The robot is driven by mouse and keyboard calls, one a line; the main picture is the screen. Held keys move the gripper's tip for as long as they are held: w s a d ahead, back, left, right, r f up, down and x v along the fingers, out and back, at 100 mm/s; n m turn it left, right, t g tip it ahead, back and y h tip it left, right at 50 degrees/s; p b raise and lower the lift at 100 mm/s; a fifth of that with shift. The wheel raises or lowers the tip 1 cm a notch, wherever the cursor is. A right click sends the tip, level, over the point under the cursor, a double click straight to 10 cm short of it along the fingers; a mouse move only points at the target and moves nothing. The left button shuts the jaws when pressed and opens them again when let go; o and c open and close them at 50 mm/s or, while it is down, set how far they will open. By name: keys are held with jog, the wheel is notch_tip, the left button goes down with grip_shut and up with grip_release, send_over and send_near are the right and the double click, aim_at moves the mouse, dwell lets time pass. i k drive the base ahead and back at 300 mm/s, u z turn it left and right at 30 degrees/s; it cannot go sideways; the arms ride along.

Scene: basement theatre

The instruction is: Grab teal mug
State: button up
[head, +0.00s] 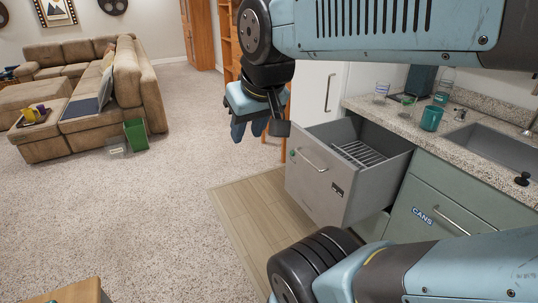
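The teal mug (432,118) stands upright on the speckled counter (470,115), near the left side of the sink. My gripper (258,132) hangs in the air left of the counter, above the carpet, with its fingers pointing down. It is well apart from the mug. The fingers overlap and look small and dark here, so I cannot tell whether they are open or shut. The mug is in plain view.
A grey drawer (318,190) with a wire rack stands pulled out below the counter. Glasses (381,92) and a jar (444,84) stand near the mug. The sink (497,147) lies right of it. A sofa (85,95) is at far left. The carpet between is clear.

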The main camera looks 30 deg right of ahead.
aim_at(432, 115)
jog(key=z, duration=0.3)
jog(key=k, duration=1.4)
jog(key=z, duration=1.35)
jog(key=i, duration=1.05)
